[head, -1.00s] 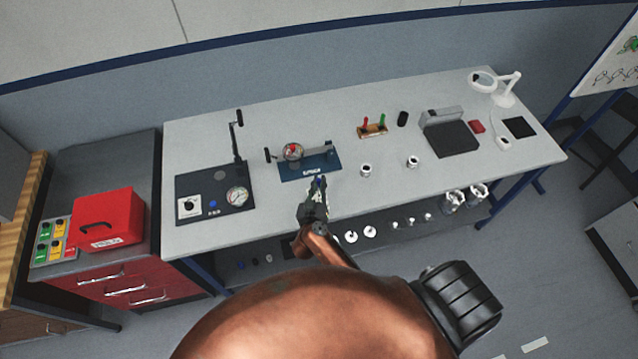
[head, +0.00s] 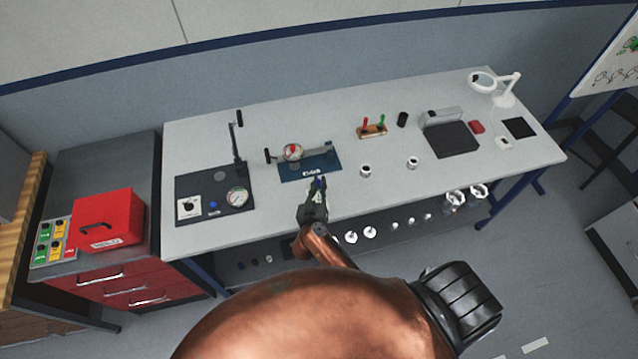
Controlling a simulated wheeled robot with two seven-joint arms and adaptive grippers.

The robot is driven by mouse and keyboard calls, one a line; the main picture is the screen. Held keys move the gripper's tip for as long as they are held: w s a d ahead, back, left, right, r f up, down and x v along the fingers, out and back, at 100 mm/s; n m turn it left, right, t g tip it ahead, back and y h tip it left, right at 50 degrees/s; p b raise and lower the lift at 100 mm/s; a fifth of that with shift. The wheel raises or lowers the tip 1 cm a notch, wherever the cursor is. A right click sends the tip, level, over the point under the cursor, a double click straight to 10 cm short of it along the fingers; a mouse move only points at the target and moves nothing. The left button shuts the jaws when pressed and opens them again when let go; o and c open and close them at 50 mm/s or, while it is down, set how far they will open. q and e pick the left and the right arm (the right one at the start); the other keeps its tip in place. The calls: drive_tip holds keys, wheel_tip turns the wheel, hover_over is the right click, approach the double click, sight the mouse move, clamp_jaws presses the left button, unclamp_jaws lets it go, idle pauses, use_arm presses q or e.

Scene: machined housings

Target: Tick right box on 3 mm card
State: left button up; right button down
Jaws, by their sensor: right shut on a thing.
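My right gripper (head: 317,188) is at the front edge of the bench, just in front of the blue fixture plate. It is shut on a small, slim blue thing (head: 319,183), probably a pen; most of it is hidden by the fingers. A small pale patch shows beside the fingers, too small to tell whether it is the card. No card or tick boxes can be made out. My left gripper is not in view.
The blue fixture plate (head: 296,174) carries a dial gauge (head: 293,152). A dark panel with a gauge (head: 215,194) lies to the left. Two small metal housings (head: 366,171) stand to the right. A wooden stand (head: 372,131) holds red and green handled tools. The front right bench top is clear.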

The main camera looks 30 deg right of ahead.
drive_tip(key=shift+f, duration=0.35)
drive_tip(key=shift+f+p, duration=0.15)
drive_tip(key=shift+p, duration=0.6)
idle(3.0)
wheel_tip(320, 180, up, 7)
drive_tip(key=p, duration=1)
drive_tip(key=shift+p, duration=0.3)
idle(0.5)
